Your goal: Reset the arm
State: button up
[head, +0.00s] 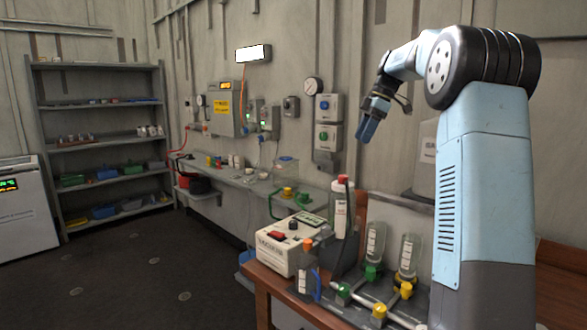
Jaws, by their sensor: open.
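My gripper (368,126) is at the end of my raised arm at the right, in the head view. Its blue fingers point down and slightly left, in the air in front of the wall and above the wooden table. They look empty. The fingers are small in the picture and overlap, so the gap between them is hard to see. My arm is bent, with its forearm reaching left from a large dark joint.
The wooden table (262,283) holds a white box device (277,252), a red-capped bottle (341,210), and upturned bottles (408,257) on a valve rack. A wall bench (231,178) and a shelf unit (103,140) stand behind. The dark floor (130,272) at left is clear.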

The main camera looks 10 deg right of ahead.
jog(key=s+a+m+t+h, duration=0.15)
jog(key=s+a+m, duration=0.35)
jog(key=s, duration=0.5)
jog(key=s+a+m+t+h, duration=0.1)
jog(key=s+a+m+h, duration=0.15)
jog(key=s+a, duration=0.55)
jog(key=s+f+m+t, duration=0.1)
jog(key=s+f+m, duration=0.3)
jog(key=s, duration=0.7)
jog(key=s+f+m+t, duration=0.1)
jog(key=s+f+m, duration=0.4)
jog(key=s+f, duration=0.4)
jog(key=shift+s+a, duration=0.25)
jog(key=shift+s, duration=0.6)
jog(key=shift+t, duration=0.25)
